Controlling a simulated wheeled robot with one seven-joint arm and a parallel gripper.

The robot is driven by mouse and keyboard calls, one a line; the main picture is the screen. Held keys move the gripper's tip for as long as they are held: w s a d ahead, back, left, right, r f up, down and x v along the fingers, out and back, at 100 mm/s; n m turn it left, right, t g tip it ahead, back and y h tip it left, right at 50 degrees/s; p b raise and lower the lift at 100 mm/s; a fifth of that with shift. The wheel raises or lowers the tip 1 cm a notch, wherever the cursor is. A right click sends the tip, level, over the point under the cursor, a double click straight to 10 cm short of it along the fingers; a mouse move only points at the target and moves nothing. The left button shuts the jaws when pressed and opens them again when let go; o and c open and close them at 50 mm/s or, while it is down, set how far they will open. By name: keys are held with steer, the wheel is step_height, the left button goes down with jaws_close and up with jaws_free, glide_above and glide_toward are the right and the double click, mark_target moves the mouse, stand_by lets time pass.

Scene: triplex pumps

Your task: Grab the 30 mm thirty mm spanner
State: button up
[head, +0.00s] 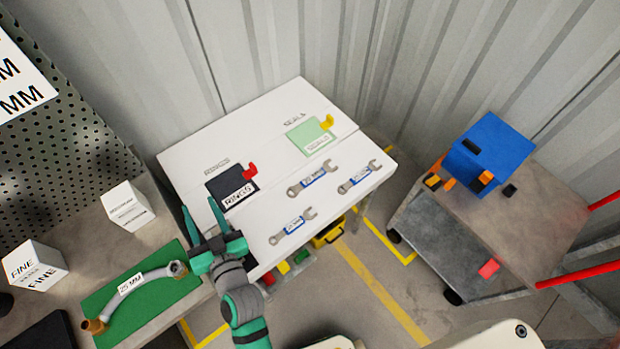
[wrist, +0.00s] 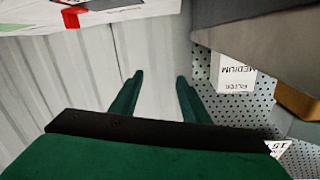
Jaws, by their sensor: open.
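Three grey spanners with blue-and-white size labels lie flat and apart on the white table (head: 262,140). One spanner (head: 300,190) lies in the middle, a second spanner (head: 346,187) is to its right, and a third spanner (head: 308,214) is nearer the front edge. The label print is too small to tell which is 30 mm. My gripper (head: 199,209) is open and empty at the table's left front corner, left of all the spanners. In the wrist view its fingers (wrist: 160,78) point at the wall, with no spanner between them.
A black-labelled box with a red tab (head: 231,187) and a green one (head: 311,136) lie on the table. A green mat (head: 105,298) with a 25 MM pipe is at left. A cart with a blue box (head: 489,152) is right.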

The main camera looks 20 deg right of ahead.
steer(key=w+a+r+n+g+y, duration=0.3)
steer(key=w+a+r+n+y, duration=0.15)
steer(key=w+n, duration=0.3)
steer(key=w+a+r+n+g+y, duration=0.2)
steer(key=w+a+r+n+y, duration=0.15)
steer(key=w+r+n, duration=0.35)
steer(key=n+g+h, duration=0.8)
steer(key=g+h, duration=0.4)
glide_toward(312, 177)
step_height(312, 177, down, 8)
steer(key=shift+s+f, duration=0.1)
steer(key=shift+s, duration=0.05)
steer(key=shift+c, duration=0.3)
